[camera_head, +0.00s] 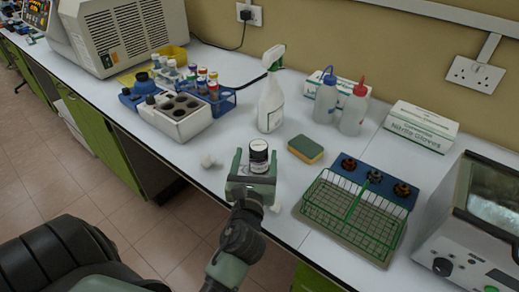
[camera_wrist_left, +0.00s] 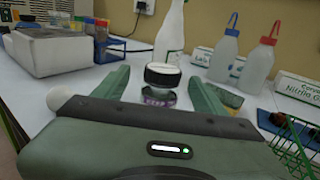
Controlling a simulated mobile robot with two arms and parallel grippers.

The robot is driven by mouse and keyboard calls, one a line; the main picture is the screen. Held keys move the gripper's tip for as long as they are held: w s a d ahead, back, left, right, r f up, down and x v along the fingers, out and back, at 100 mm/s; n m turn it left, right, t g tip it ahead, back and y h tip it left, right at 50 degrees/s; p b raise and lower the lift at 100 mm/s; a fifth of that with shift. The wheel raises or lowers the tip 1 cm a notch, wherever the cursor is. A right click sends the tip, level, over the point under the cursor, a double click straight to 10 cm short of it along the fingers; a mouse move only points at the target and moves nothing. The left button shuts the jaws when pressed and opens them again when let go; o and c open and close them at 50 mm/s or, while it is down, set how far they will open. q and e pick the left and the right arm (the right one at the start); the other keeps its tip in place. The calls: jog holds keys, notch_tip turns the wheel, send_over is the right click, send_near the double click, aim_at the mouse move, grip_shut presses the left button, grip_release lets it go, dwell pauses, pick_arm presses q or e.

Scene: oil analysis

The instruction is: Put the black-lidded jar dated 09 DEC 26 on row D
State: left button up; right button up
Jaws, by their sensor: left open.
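A small jar with a black lid (camera_head: 259,146) and a pale label stands on the white bench; the date is too small to read. In the left wrist view the jar (camera_wrist_left: 161,76) shows its lid and a purple band low on its side. My left gripper (camera_head: 258,160) is open, with one finger on each side of the jar. In the left wrist view gaps show between the fingers (camera_wrist_left: 160,88) and the jar. No row letter is readable, so I cannot tell which place is row D. My right gripper is not in view.
Right of the jar are a sponge (camera_head: 305,149) and a green wire rack (camera_head: 352,212), with a blue holder of dark-capped items behind. A spray bottle (camera_head: 271,105) and wash bottles (camera_head: 354,110) stand behind. A tube rack (camera_head: 222,104) and white block (camera_head: 175,120) are left.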

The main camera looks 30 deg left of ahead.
aim_at(260, 142)
pick_arm(q)
jog(key=x, duration=0.3)
jog(key=shift+w+d+p, duration=0.1)
jog(key=shift+w+p, duration=0.05)
jog(key=shift+p, duration=0.15)
jog(key=shift+x, duration=1.2)
jog(key=shift+w+f, duration=0.1)
jog(key=shift+w, duration=0.3)
jog(key=c, duration=1.4)
grip_shut()
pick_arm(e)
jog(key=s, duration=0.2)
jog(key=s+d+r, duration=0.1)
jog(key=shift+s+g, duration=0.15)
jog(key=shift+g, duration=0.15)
